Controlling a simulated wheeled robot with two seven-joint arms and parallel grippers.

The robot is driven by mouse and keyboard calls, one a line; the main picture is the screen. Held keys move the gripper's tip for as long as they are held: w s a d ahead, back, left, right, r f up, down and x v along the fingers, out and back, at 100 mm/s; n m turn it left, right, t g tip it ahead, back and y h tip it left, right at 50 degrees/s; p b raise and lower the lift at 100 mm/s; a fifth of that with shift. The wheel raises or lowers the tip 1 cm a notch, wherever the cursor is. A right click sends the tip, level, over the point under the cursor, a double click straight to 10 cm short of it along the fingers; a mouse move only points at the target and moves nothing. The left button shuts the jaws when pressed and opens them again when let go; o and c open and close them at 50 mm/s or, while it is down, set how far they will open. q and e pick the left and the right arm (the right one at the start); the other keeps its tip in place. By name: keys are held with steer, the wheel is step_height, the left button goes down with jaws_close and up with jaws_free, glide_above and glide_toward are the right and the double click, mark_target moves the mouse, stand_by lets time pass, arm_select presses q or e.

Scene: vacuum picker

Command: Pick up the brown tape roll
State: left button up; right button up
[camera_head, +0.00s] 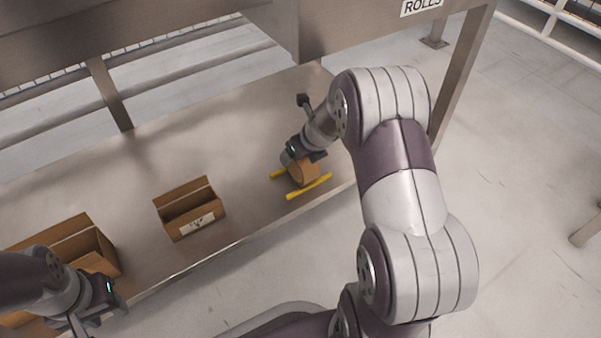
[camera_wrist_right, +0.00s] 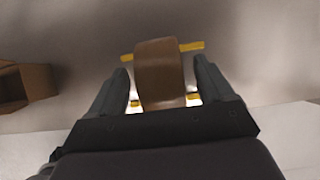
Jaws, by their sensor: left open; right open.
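The brown tape roll (camera_head: 304,173) stands on the metal table near its right end, between two yellow strips. My right gripper (camera_head: 303,160) is right at the roll and partly covers it in the head view. In the right wrist view the roll (camera_wrist_right: 161,75) lies between the two open fingers of my right gripper (camera_wrist_right: 161,88), with a small gap on each side. The roll's lower end is hidden behind the gripper body there. My left gripper (camera_head: 98,318) is open and empty at the lower left, in front of the table's edge near a large box.
A small open cardboard box (camera_head: 190,209) stands mid-table, left of the roll. A larger open cardboard box (camera_head: 88,241) stands at the far left. The yellow strips (camera_head: 309,187) flank the roll. A metal frame with a ROLLS sign (camera_head: 421,6) rises behind. Bare tabletop lies between.

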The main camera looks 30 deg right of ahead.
steer(key=shift+x, duration=1)
arm_select(q)
steer(key=shift+f, duration=0.65)
arm_select(e)
steer(key=shift+r, duration=0.1)
